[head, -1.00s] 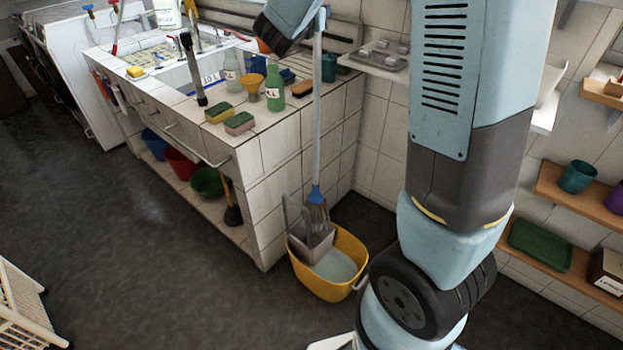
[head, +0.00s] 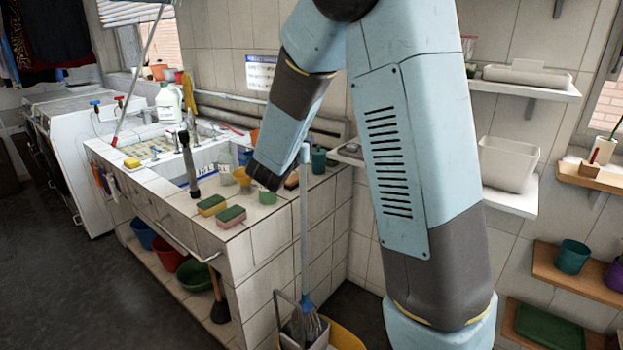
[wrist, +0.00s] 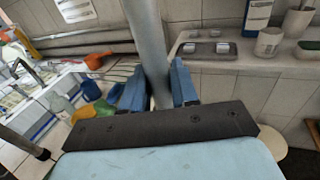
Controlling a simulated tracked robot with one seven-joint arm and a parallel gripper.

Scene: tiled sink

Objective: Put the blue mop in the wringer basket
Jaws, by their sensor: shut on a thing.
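The blue mop (head: 305,235) stands nearly upright in front of the counter corner. Its blue socket (head: 307,303) and grey strands (head: 303,324) are low in the head view. The strands are at the grey wringer basket (head: 320,340) and seem to reach into it; their lower ends are hidden. The basket sits on the yellow bucket (head: 346,337), cut off by the frame's bottom edge. In the wrist view my gripper (wrist: 158,88) has its two blue fingers on either side of the mop handle (wrist: 146,35), shut on it.
Wall shelves (head: 520,200) stand at the right. Dark floor (head: 75,290) is open at the left.

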